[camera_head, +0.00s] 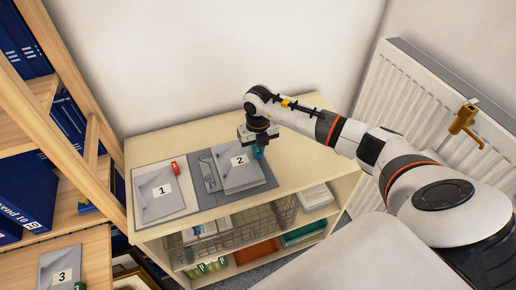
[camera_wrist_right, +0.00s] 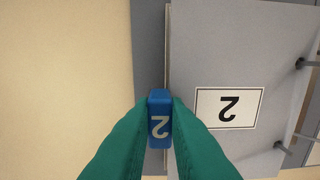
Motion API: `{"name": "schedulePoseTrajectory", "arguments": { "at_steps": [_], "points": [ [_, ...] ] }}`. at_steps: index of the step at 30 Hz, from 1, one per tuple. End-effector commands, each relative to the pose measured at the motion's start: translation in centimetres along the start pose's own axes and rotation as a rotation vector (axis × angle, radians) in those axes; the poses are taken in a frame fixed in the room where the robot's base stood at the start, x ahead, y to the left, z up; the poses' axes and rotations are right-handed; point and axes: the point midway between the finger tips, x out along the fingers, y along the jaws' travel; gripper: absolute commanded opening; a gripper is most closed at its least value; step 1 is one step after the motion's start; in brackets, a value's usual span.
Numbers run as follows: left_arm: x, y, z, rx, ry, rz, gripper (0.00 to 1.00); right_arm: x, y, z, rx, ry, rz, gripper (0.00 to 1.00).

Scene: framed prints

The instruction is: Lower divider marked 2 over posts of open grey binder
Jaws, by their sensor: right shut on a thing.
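The grey divider marked 2 (camera_head: 230,180) is over the right part of the open grey binder (camera_head: 262,184), and its label shows upside down in the wrist view (camera_wrist_right: 228,108). My right gripper (camera_head: 258,152) is shut on the divider's blue tab (camera_wrist_right: 159,118), with a green finger on each side. Two metal posts (camera_wrist_right: 308,63) show by the divider's far edge in the wrist view. I cannot tell whether they pass through its holes, or how high the divider is above the binder. My left gripper is not in view.
A divider marked 3 (camera_head: 60,264) with a green tab is at the lower left. A wire basket (camera_head: 235,232) hangs below. A radiator (camera_head: 400,92) stands right.

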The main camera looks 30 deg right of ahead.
Motion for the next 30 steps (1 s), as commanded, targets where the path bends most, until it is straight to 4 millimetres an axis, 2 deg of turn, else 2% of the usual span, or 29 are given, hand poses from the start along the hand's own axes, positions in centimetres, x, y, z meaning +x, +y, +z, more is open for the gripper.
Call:
{"name": "schedulePoseTrajectory", "arguments": {
  "at_steps": [13,14,18,30],
  "points": [
    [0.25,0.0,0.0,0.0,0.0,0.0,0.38,0.31,0.01,-0.02,0.0,0.001,0.0,0.0],
    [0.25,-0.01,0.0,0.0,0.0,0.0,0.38,0.31,0.01,-0.02,0.0,0.001,0.0,0.19],
    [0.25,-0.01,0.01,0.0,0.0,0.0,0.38,0.3,0.01,-0.02,0.0,0.0,0.0,0.39],
    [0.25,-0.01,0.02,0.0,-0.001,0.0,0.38,0.33,0.01,0.0,0.0,0.0,0.0,0.39]
  ]
}}
